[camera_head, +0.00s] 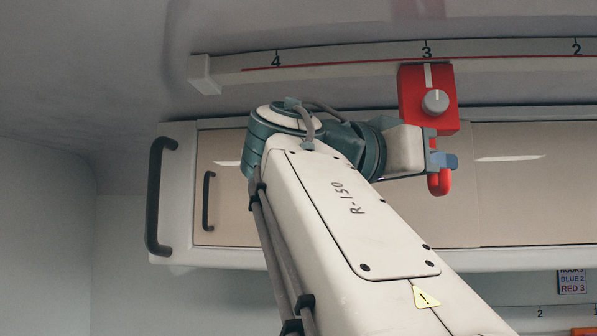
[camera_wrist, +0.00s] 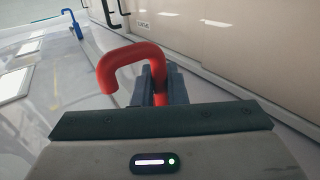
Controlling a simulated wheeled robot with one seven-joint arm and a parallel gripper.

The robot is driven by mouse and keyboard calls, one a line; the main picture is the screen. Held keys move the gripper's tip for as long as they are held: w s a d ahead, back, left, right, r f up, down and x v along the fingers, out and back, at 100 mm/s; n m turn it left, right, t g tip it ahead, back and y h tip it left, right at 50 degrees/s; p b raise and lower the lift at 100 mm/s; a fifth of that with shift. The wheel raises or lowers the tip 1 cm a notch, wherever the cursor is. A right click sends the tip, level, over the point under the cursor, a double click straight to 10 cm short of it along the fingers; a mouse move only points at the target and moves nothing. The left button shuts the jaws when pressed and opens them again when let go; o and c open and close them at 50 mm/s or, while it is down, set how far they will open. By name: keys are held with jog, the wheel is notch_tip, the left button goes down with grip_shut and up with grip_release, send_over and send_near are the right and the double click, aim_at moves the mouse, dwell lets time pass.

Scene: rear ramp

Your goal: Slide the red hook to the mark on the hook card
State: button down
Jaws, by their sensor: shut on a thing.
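The red hook (camera_head: 412,96) hangs from the white ceiling rail (camera_head: 340,57). Its block has a grey knob and a white index line, which sits just under the 3. My gripper (camera_head: 440,163) is shut on the hook's lower stem, beneath the block. In the wrist view the red bent end (camera_wrist: 125,60) rises out of my gripper (camera_wrist: 158,92), whose fingers hide part of the stem.
A cream overhead locker (camera_head: 530,180) with black handles runs close behind my gripper. A blue hook (camera_wrist: 76,27) shows far off in the wrist view. Another numbered strip (camera_head: 520,313) lies at the lower right. The rail left of the hook is clear up to its end cap (camera_head: 204,74).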

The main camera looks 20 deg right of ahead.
jog(key=c, duration=1.8)
grip_release()
jog(key=shift+a, duration=0.1)
jog(key=a, duration=1.3)
jog(key=shift+s+a, duration=0.3)
jog(key=shift+a, duration=0.1)
jog(key=w+f+n+t+y+b, duration=0.1)
jog(key=w+f+n+t+y, duration=0.15)
jog(key=f+n, duration=0.4)
jog(key=w+d+f+n+t+y, duration=0.1)
jog(key=w+f+n+y, duration=0.2)
jog(key=f, duration=0.7)
jog(key=w+f+n+t+y+b, duration=0.1)
jog(key=w+f+n, duration=0.3)
jog(key=f, duration=0.4)
jog(key=s+a+f+n+y, duration=0.1)
jog(key=s+f+y, duration=0.1)
jog(key=f, duration=0.9)
jog(key=s+a+f+n+g+y, duration=0.1)
jog(key=f+y, duration=0.4)
jog(key=f, duration=0.6)
jog(key=s+a+f+n+y, duration=0.2)
jog(key=s+a+f+y, duration=0.1)
jog(key=f, duration=0.8)
jog(key=shift+s+y+b, duration=0.4)
jog(key=shift+s+y, duration=0.15)
jog(key=shift+y, duration=0.2)
